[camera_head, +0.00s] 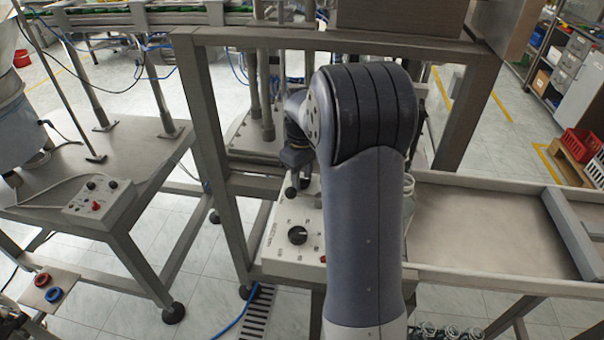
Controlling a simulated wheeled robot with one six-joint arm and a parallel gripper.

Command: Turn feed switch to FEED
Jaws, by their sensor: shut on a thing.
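A pale control box (277,255) stands in the middle, below the frame. It carries a large black rotary knob (297,235) with small markings around it that are too small to read. A small black ball-topped switch (291,192) sits near the back of the box. My gripper (296,172) is at the back of this box, just above the small switch, and is shut. My arm covers the right part of the box and much of the gripper, so the fingertips and their contact are largely hidden. I cannot read which position the switch is in.
A steel frame (205,130) surrounds the box. At the left, a table holds another control box (100,198) with black knobs and a red button. An empty metal tray (480,220) lies right of my arm.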

